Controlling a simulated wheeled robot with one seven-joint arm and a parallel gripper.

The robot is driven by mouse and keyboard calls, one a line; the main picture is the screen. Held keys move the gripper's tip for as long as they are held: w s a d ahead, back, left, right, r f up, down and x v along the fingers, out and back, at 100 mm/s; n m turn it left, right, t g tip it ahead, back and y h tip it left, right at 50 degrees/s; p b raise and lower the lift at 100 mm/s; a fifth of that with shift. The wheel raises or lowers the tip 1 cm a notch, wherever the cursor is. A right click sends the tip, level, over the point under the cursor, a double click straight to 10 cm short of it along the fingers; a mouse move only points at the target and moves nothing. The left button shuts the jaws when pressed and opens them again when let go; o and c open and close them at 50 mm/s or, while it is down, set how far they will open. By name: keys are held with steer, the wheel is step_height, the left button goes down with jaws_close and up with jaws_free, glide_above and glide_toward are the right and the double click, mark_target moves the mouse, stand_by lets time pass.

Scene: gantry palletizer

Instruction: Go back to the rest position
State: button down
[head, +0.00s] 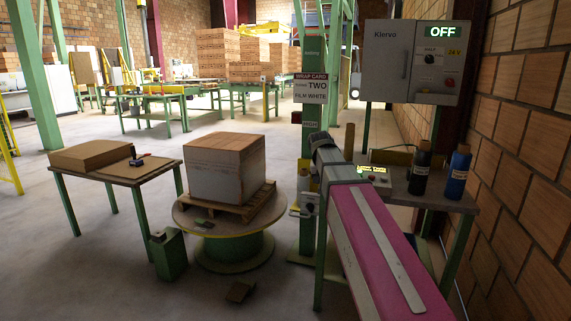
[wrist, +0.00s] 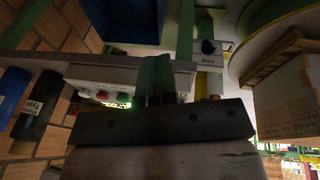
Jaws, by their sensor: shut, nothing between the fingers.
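My gripper (wrist: 154,82) shows in the wrist view as two dark green fingers standing close together, shut with nothing between them. In the head view my pink and grey arm reaches forward from the lower right, and I cannot make out the gripper's fingers there. A small control box with a lit display (head: 374,170) sits on the side table (head: 400,183) just beyond my arm.
A turntable (head: 235,225) bears a wrapped load (head: 226,170) on a pallet. A table with a cardboard box (head: 92,156) stands left. The wall cabinet (head: 410,60) reads OFF.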

steer(key=s+d+f+y, duration=0.1)
steer(key=s+f, duration=0.5)
steer(key=f, duration=0.4)
steer(key=s+d+f+n+g, duration=0.1)
steer(key=s+f, duration=0.5)
steer(key=f, duration=0.4)
steer(key=s+d+f+n+g+y, duration=0.1)
steer(key=s+f, duration=0.5)
steer(key=f, duration=0.4)
steer(key=shift+s+d+f+y, duration=0.2)
steer(key=shift+d+y, duration=0.05)
steer(key=shift+y, duration=0.05)
